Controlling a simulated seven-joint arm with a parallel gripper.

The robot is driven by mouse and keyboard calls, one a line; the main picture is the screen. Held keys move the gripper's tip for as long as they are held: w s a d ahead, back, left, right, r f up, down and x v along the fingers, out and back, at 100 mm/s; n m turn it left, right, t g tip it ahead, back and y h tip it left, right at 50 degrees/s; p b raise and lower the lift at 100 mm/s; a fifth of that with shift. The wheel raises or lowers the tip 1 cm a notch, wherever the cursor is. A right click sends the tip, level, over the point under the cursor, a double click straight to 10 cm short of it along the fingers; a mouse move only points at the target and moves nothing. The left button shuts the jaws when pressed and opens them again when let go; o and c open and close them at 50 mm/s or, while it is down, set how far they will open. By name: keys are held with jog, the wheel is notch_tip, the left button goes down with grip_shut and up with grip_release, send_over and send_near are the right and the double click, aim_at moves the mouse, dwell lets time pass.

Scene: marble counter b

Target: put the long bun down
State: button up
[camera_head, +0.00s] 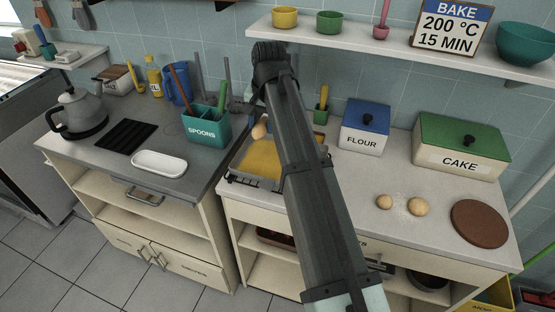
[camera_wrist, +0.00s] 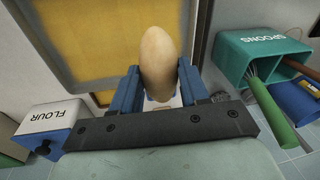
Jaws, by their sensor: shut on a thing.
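The long bun (camera_wrist: 160,62) is a pale tan oval, held between the two blue fingers of my gripper (camera_wrist: 158,82) in the wrist view. In the head view the bun (camera_head: 260,130) shows just left of my arm, over the back part of a yellow-lined baking tray (camera_head: 258,163). My arm hides the gripper itself and much of the tray there. In the wrist view the yellow tray surface (camera_wrist: 85,40) lies beyond the bun, to its left. I cannot tell the exact gap between bun and tray.
A teal spoons box (camera_head: 206,126) stands left of the tray. A blue-lidded flour box (camera_head: 364,128) and a green-lidded cake box (camera_head: 462,146) stand right. Two round buns (camera_head: 418,206) and a brown round board (camera_head: 479,224) lie front right. A white dish (camera_head: 158,163) sits left.

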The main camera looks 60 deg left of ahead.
aim_at(262, 157)
jog(key=shift+f, duration=4.95)
jog(key=shift+f, duration=0.15)
jog(key=o, duration=1)
jog(key=shift+o, duration=0.2)
jog(key=r, duration=0.4)
jog(key=d+r, duration=0.1)
jog(key=r, duration=0.3)
jog(key=d+r, duration=0.1)
jog(key=r, duration=0.3)
jog(key=shift+w, duration=0.35)
